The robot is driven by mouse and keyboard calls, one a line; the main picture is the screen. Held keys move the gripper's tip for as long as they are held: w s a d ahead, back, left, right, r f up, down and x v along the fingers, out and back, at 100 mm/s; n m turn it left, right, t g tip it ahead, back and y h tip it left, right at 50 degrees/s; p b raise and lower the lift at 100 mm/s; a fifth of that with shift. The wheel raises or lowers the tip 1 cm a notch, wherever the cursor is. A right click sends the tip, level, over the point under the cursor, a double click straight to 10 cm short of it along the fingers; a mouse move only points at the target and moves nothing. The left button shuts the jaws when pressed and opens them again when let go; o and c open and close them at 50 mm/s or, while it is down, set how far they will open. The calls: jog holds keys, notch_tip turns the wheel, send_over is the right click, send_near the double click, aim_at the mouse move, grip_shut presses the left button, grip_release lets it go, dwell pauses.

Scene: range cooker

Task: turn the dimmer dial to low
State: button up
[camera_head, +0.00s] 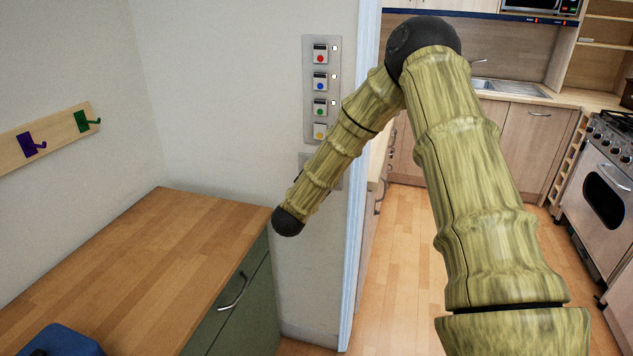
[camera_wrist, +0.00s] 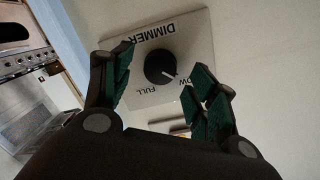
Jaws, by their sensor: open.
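The dimmer dial (camera_wrist: 160,67) is a round black knob with a short white mark, on a square metal plate (camera_wrist: 190,30) lettered DIMMER, FULL and LOW. The lettering is upside down in the wrist view, and the L of LOW is hidden by a finger. The white mark points down and right, toward the LOW lettering. My gripper (camera_wrist: 163,62) is open, its green-padded fingers on either side of the dial; I cannot tell if they touch it. In the head view my arm covers most of the plate (camera_head: 304,159), the dial and the gripper.
A switch panel (camera_head: 308,100) with several coloured buttons is on the wall above the plate. A wood-topped cabinet (camera_head: 140,250) stands at the left, under a hook rail (camera_head: 50,137). A door frame (camera_head: 362,120) is close at the right, with the range cooker (camera_head: 605,190) beyond.

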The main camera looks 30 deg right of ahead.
jog(key=v, duration=1)
jog(key=s+a+f+n+g+y, duration=0.1)
jog(key=s+a+f+n+y, duration=0.3)
jog(key=f, duration=0.5)
jog(key=s+a+f+n+g+y, duration=0.1)
jog(key=s+a+f+n+y, duration=0.2)
jog(key=s+a+f, duration=0.5)
jog(key=s+a+f+n+g+y, duration=0.1)
jog(key=s+a+f+n+y, duration=0.2)
jog(key=f, duration=0.8)
jog(key=s+a+f+n+g+y, duration=0.1)
jog(key=s+f+n+g, duration=0.1)
jog(key=s, duration=0.8)
jog(key=s+a+f+n+g+y, duration=0.1)
jog(key=s+f, duration=0.4)
jog(key=s, duration=0.5)
jog(key=s+a+f+n+g, duration=0.2)
jog(key=s+f+n+g, duration=0.1)
jog(key=s, duration=0.7)
jog(key=shift+f+g+y, duration=0.35)
jog(key=shift+g+y, duration=0.05)
jog(key=shift+g, duration=0.5)
